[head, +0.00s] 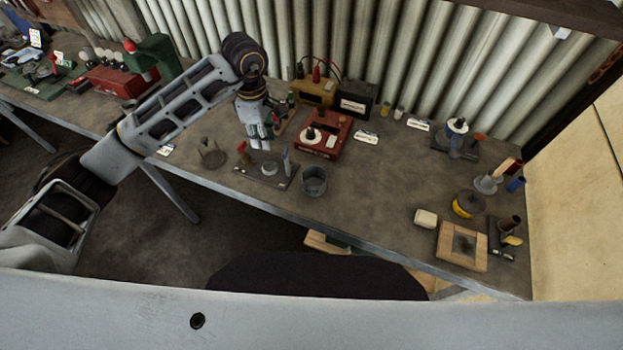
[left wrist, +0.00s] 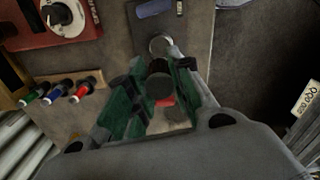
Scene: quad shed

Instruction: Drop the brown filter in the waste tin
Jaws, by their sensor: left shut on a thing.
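My left gripper (head: 262,134) is above the bench, behind the small grey plate and short of the red box. In the left wrist view, its green-padded fingers (left wrist: 158,95) are shut on a dark, brownish round piece (left wrist: 160,86), which looks like the brown filter. In the head view the held piece is hidden by the fingers. The waste tin seems to be the open grey round tin (head: 314,181) near the bench's front edge, to the right of and nearer than the gripper. My right gripper is not in view.
A grey plate (head: 268,175) with small parts lies left of the tin. A red box (head: 322,133) with a white dial stands behind the tin. A rack of coloured-tipped tools (left wrist: 65,91) shows beside the gripper.

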